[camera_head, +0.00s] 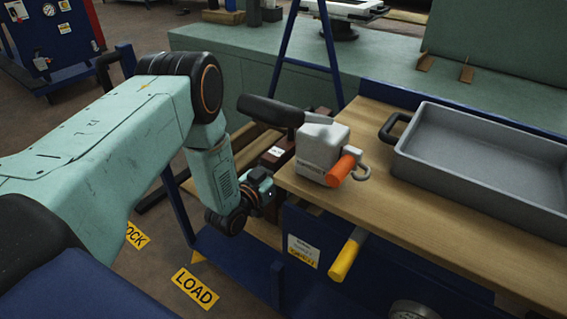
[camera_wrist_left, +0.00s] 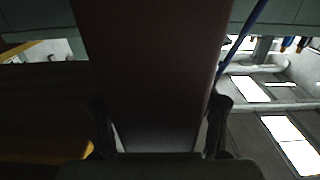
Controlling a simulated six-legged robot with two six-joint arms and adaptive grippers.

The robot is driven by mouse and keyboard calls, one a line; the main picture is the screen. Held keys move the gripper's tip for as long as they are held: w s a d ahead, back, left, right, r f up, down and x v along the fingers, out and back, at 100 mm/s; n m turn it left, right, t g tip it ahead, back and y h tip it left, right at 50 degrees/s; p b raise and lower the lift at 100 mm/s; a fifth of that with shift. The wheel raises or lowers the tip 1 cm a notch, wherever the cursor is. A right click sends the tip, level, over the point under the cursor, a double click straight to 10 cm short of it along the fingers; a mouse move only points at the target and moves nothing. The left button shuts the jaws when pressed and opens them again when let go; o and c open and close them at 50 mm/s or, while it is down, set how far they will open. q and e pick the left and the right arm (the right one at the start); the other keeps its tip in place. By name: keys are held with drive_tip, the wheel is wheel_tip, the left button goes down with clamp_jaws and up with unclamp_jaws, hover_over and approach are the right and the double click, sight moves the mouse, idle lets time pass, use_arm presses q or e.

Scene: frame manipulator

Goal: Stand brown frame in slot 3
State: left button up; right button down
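My left arm comes in from the left in the head view and bends down to its wrist beside the wooden bench. A dark brown piece (camera_head: 281,148) with a white label, probably the brown frame, shows beyond this wrist, partly hidden by the bench and a grey tool. In the left wrist view a broad dark brown face (camera_wrist_left: 150,60) fills the middle. My left gripper (camera_wrist_left: 160,112) has its black fingers apart, one along each side of this face; whether they press on it is unclear. Slot 3 cannot be made out. My right gripper is not in view.
A grey clamp-like tool (camera_head: 322,150) with an orange knob and a grey tray (camera_head: 480,160) are on the wooden bench (camera_head: 400,205). A blue post rises behind the arm. A yellow handle (camera_head: 347,256) sticks out below the bench edge. A LOAD sign (camera_head: 195,287) marks the floor.

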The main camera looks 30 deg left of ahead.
use_arm(q)
drive_tip(key=s+a+p, duration=0.1)
drive_tip(key=s+p, duration=0.2)
drive_tip(key=s, duration=0.9)
drive_tip(key=shift+a+p, duration=0.35)
drive_tip(key=shift+p, duration=0.05)
